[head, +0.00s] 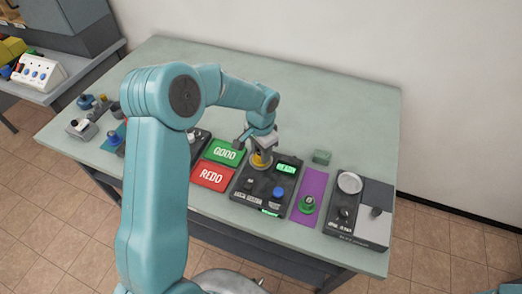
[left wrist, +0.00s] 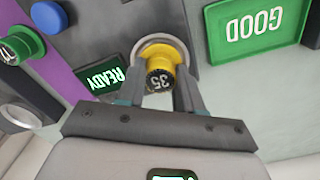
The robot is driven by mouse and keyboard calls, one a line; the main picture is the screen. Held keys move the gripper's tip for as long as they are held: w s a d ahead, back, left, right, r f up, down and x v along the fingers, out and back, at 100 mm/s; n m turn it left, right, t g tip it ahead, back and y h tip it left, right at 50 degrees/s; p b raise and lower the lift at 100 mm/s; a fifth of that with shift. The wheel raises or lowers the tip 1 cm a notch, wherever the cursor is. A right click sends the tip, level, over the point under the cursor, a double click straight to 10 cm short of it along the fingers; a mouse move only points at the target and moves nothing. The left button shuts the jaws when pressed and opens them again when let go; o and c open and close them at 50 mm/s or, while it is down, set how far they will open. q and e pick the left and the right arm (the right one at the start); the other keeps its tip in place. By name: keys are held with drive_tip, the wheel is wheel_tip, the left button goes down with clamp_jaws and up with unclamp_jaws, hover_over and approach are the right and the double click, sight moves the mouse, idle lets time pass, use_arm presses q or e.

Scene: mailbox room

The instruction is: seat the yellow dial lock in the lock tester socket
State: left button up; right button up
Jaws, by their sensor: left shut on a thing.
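The yellow dial lock (head: 260,161) is at the round socket of the dark lock tester (head: 245,186) on the table. In the left wrist view the yellow dial lock (left wrist: 162,66), with dark numbered dial face, overlaps the pale socket ring (left wrist: 177,42). I cannot tell whether it is fully down in the socket. My left gripper (head: 262,150) is shut on the lock, with its two fingers (left wrist: 158,97) on either side of it. The tester's green screen (left wrist: 106,81) reads READY. My right gripper is not in view.
The green GOOD pad (head: 225,153) and red REDO pad (head: 213,176) lie left of the tester. A blue knob (head: 278,193) is on the tester. A green dial lock (head: 307,204) stands on a purple mat (head: 312,187) to the right. A dark device (head: 343,213) stands farther right.

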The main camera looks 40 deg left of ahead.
use_arm(q)
drive_tip(key=shift+f, duration=0.2)
drive_tip(key=o, duration=1.4)
drive_tip(key=shift+c, duration=0.2)
drive_tip(key=shift+r, duration=0.2)
drive_tip(key=shift+r+p, duration=2)
drive_tip(key=shift+r, duration=0.9)
drive_tip(key=shift+f, duration=0.1)
